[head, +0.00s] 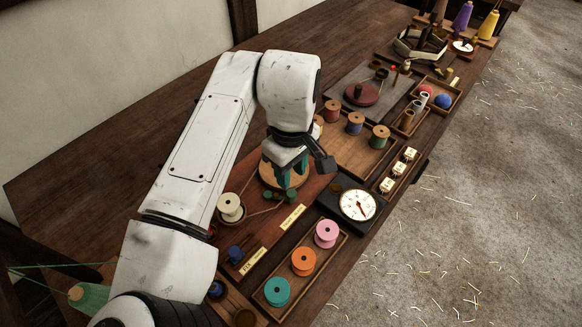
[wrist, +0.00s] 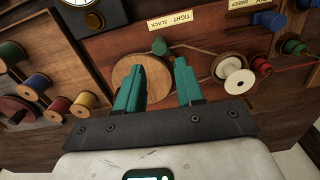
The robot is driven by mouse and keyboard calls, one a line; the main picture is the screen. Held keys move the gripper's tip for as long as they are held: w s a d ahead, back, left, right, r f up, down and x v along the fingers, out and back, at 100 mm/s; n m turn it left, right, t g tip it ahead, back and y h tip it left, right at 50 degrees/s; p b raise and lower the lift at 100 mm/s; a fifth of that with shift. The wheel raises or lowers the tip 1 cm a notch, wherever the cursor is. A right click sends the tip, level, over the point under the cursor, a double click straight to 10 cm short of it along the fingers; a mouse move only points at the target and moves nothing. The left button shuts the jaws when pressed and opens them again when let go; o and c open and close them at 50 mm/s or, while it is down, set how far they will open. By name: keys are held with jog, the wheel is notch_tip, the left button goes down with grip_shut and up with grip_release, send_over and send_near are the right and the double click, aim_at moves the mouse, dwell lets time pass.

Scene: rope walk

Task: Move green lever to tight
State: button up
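The green lever shows as a small round green knob (wrist: 159,46) in the wrist view, beside a wooden disc and just short of the TIGHT/SLACK label (wrist: 170,22). In the head view the green knob (head: 293,196) is just below my gripper's fingers, near the same label (head: 292,217). My gripper (wrist: 158,65) has two teal fingers spread apart with nothing between them. In the head view my gripper (head: 290,178) hangs over the wooden disc, close to the lever. I cannot tell which word the lever points to.
A cord runs from the wooden disc (wrist: 142,82) to a white spool (wrist: 233,75). A blue lever (head: 235,254) stands by another label. A dial gauge (head: 358,205) and a tray of pink, orange and teal spools (head: 303,262) lie near the bench's front edge.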

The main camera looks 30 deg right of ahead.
aim_at(291, 194)
notch_tip(291, 194, down, 4)
jog(key=b, duration=0.3)
jog(key=shift+f+b, duration=0.85)
jog(key=shift+f, duration=1.4)
jog(key=shift+s+a+p, duration=0.35)
jog(key=shift+a+p, duration=0.05)
jog(key=shift+p, duration=0.1)
jog(key=shift+s+a+p, duration=0.3)
jog(key=shift+a+p, duration=0.1)
jog(key=shift+a, duration=0.4)
jog(key=shift+a+p, duration=0.5)
jog(key=shift+a, duration=0.85)
jog(key=shift+d+p, duration=0.2)
jog(key=shift+p, duration=0.25)
